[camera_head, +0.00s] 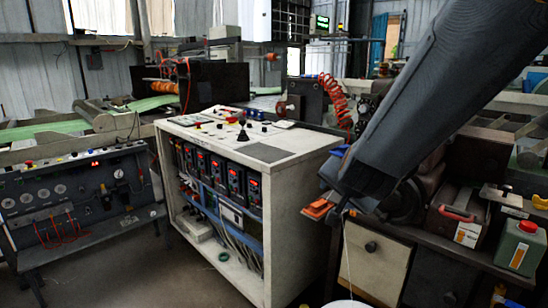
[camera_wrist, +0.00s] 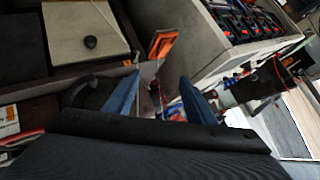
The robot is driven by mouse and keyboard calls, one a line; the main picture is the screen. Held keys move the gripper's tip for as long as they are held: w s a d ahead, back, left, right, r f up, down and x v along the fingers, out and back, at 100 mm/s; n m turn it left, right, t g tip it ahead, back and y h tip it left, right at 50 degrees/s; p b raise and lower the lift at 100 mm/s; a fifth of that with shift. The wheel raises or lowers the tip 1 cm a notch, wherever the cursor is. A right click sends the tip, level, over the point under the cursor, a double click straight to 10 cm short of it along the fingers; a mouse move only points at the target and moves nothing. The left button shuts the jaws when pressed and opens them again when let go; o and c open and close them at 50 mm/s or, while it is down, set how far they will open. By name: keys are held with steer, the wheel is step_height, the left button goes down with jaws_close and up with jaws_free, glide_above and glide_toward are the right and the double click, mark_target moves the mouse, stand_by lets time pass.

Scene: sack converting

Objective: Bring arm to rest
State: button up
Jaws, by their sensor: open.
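My arm (camera_head: 430,100) reaches down from the upper right in the head view, over the workbench beside the control cabinet. My gripper (camera_wrist: 160,79) has two blue fingers spread apart in the wrist view, with nothing held between them. In the head view its end is partly hidden by the arm. An orange object (camera_wrist: 162,43) shows beyond the fingers in the wrist view, and the same orange colour (camera_head: 318,208) shows by the arm's end in the head view. I cannot tell how far it is from the fingers.
A pale control cabinet (camera_head: 285,185) with lit drives stands left of my gripper. The workbench with drawers (camera_head: 375,262) is at right, bearing a red-handled box (camera_head: 455,225) and a green canister (camera_head: 520,247). A dark panel (camera_head: 85,190) stands at left. Some floor (camera_head: 205,280) is clear.

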steer(key=s+d+f+n+g+p, duration=0.1)
steer(key=s+f+n+g, duration=0.3)
steer(key=s, duration=0.7)
steer(key=s+d+f+n+g+p, duration=0.1)
steer(key=s+f+n+g, duration=0.3)
steer(key=s, duration=0.8)
step_height(320, 180, down, 2)
steer(key=d+g, duration=0.1)
steer(key=g, duration=0.1)
steer(key=shift+d+n+g+y, duration=0.15)
steer(key=shift+n+g+y, duration=0.15)
